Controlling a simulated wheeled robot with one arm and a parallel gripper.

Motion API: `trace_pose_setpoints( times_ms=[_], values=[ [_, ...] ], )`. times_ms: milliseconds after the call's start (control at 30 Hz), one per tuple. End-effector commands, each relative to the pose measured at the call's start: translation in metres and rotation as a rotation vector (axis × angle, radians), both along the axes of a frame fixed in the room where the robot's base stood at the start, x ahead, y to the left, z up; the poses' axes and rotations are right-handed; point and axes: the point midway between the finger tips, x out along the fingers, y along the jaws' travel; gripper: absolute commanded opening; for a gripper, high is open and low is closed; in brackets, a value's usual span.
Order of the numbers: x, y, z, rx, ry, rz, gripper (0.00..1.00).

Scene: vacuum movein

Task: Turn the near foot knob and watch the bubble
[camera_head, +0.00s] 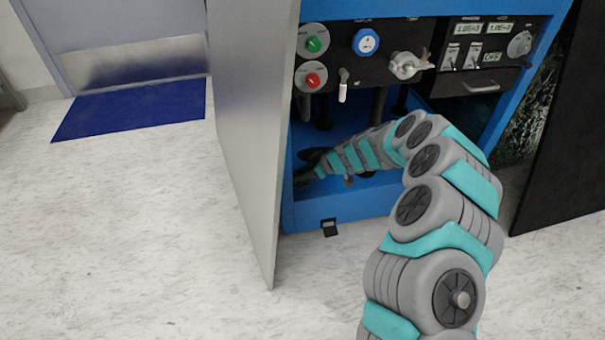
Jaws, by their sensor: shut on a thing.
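My arm reaches into the low opening of the blue cabinet (345,212), with my gripper (303,177) at the opening's left side, behind the open grey door's edge. The gripper is small and dark here. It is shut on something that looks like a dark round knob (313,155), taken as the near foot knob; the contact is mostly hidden. I cannot make out a bubble or its level vial in this view. A small black piece (329,227) with a light spot sits at the cabinet's front bottom edge; what it is, I cannot tell.
The open grey door (252,120) stands close left of my gripper. Above my arm is a black panel with green (314,44) and red buttons, a blue dial (366,42) and valves. A dark panel (565,140) stands at right.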

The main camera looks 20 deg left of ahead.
Motion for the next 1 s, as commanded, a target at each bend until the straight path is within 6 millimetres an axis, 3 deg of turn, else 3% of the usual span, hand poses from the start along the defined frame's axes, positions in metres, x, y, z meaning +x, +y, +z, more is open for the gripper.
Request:
trace_pose_setpoints(
  times_ms=[1000],
  values=[
    [-0.0069,0.0030,0.0002,-0.002,-0.001,-0.595,0.00]
  ],
)
